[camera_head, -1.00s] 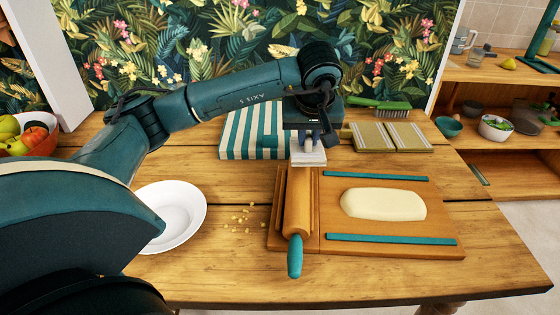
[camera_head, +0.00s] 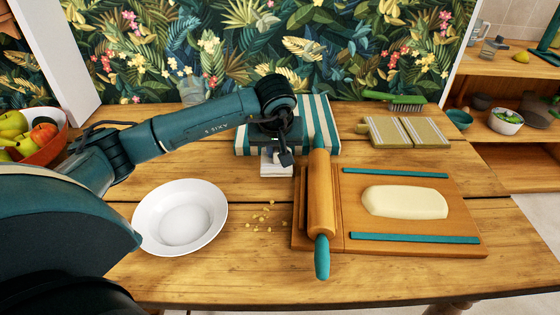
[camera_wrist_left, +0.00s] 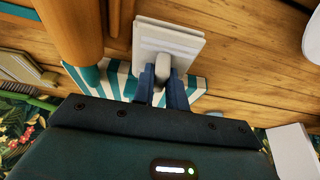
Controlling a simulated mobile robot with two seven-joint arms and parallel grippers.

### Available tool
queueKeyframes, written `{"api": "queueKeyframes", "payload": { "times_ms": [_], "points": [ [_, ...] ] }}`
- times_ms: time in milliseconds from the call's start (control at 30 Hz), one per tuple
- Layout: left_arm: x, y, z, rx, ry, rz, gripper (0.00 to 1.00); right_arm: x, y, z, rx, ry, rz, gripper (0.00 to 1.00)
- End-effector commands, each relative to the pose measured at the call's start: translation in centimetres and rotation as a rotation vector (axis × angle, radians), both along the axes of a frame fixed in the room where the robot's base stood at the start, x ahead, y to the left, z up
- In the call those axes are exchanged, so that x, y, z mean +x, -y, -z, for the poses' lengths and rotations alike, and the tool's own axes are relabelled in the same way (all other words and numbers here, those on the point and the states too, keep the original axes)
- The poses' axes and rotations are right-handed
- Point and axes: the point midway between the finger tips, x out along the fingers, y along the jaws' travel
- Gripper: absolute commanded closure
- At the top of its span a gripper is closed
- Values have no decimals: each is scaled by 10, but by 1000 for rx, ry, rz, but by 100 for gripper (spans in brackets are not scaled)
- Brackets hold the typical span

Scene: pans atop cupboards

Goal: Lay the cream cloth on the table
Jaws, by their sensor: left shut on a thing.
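The cream cloth (camera_head: 277,164), a small folded pale square with layered edges, hangs from my left gripper (camera_head: 284,155) in the head view. It is left of the rolling pin (camera_head: 320,200) and in front of the teal-and-white striped cloth (camera_head: 318,118). In the left wrist view the folded cloth (camera_wrist_left: 168,42) lies flat beyond the fingers of my left gripper (camera_wrist_left: 164,85), which are shut on its near part. I cannot tell whether its underside touches the wooden table (camera_head: 215,285). My right gripper is in neither view.
The cutting board (camera_head: 465,215) carries cream dough (camera_head: 405,202) and teal strips. A white plate (camera_head: 180,215) and scattered crumbs (camera_head: 262,215) are at left. Olive mats (camera_head: 405,131) and a green brush (camera_head: 395,98) lie behind. Bare table shows left of the striped cloth and along the front.

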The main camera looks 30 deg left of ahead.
Motion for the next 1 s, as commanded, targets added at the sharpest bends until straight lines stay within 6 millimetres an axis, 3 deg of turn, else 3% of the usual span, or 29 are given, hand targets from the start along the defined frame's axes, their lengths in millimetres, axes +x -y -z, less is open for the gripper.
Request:
{"api": "queueKeyframes", "payload": {
  "times_ms": [300,667,700,933,1000],
  "points": [
    [-1,0,37,-1,-2,0,100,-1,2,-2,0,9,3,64],
    [0,0,42,-1,0,0,100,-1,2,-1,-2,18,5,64],
    [0,0,41,-1,0,0,84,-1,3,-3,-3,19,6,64],
    [0,0,40,-1,1,-1,65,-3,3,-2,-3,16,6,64],
    [0,0,40,-1,1,-1,64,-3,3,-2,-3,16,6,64]
  ]
}}
